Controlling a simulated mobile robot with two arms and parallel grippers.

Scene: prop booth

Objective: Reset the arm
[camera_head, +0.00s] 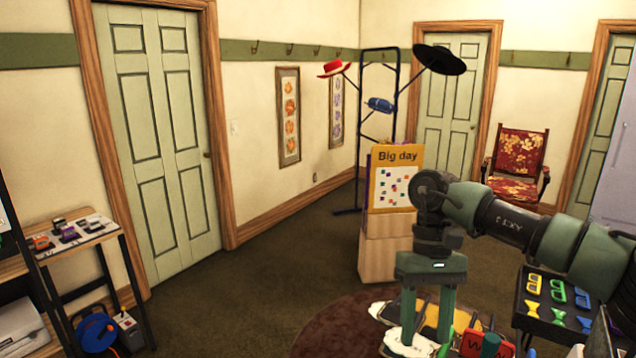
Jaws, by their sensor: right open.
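My right arm reaches in from the right in the head view. My right gripper (427,322) hangs pointing down at the lower middle right, with its two green fingers apart. I see nothing held between the fingers. Behind and below them are pale and yellow pieces, partly hidden by the gripper. A red block (468,344) with a letter on it lies just right of the fingers. I cannot tell whether the fingers touch anything. My left gripper is out of view.
A black tray (519,318) of colorful glasses and bow ties stands at the lower right. A "Big day" board (396,176) stands on boxes behind the gripper. A hat rack (362,120), a red chair (517,165) and a left-side shelf (75,247) surround open carpet.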

